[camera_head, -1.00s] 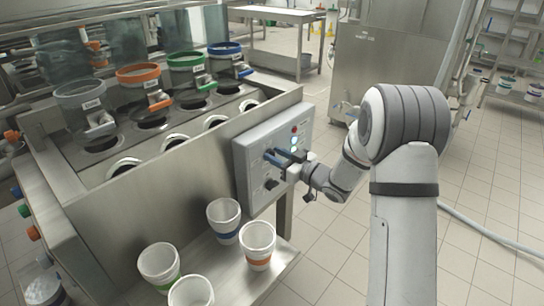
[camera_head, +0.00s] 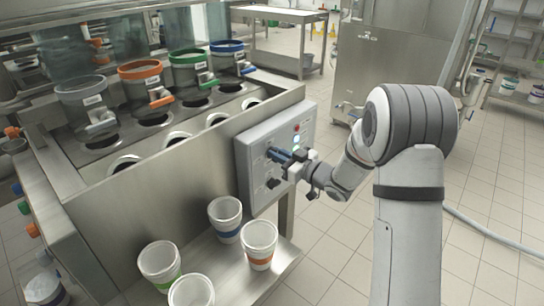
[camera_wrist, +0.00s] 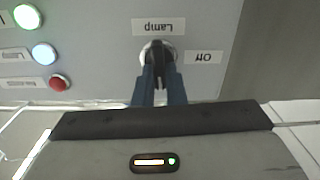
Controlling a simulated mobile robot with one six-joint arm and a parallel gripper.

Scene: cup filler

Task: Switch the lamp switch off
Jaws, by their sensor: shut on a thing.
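The lamp switch (camera_wrist: 158,52) is a black knob on the grey control panel (camera_wrist: 100,35). In the wrist view the panel appears upside down, with the "Lamp" label (camera_wrist: 152,27) above the knob and the "Off" label (camera_wrist: 203,57) to its right. My gripper (camera_wrist: 160,82) has its two blue fingers shut on the knob, one on each side. The knob's grip stands roughly upright in that view, not pointing at "Off". In the head view my gripper (camera_head: 277,154) is against the panel (camera_head: 256,143), and the fingers and wrist hide the lamp switch.
Another black knob (camera_head: 273,183) sits lower on the panel. Green (camera_wrist: 28,16), bluish-white (camera_wrist: 44,55) and red (camera_wrist: 58,83) round parts are on it. Several cups, one blue-banded (camera_head: 226,216), stand on the shelf below. Tiled floor (camera_head: 355,235) is free right of the machine.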

